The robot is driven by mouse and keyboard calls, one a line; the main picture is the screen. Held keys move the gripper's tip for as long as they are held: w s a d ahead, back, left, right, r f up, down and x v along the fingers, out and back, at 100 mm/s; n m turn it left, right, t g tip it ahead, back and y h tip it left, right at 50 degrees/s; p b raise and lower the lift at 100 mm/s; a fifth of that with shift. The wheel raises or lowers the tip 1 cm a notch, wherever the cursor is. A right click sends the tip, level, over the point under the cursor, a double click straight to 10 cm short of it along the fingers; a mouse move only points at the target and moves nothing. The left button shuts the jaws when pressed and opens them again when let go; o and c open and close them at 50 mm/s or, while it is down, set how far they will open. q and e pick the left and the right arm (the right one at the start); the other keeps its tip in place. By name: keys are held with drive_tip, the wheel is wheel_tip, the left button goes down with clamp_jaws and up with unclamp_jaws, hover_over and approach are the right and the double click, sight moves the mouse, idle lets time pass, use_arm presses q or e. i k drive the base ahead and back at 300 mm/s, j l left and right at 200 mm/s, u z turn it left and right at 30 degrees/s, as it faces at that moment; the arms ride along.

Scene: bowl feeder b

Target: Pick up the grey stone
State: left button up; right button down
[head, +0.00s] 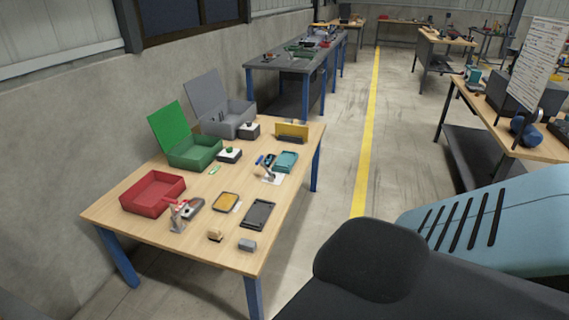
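A small grey block (247,245), which looks like the grey stone, lies on the near edge of the wooden table (160,243), close to the front right corner. A small tan wooden-looking piece (215,236) lies just left of it. A dark grey tray (259,213) lies behind it. Neither my left nor my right gripper is in view.
The table also holds a red open bin (153,191), a green box (193,153) and a grey box (236,123) with raised lids, and a small yellow tray (226,202). A floor aisle with a yellow line (370,140) runs to the right.

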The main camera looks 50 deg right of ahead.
sight(244, 244)
drive_tip(key=z, duration=1.2)
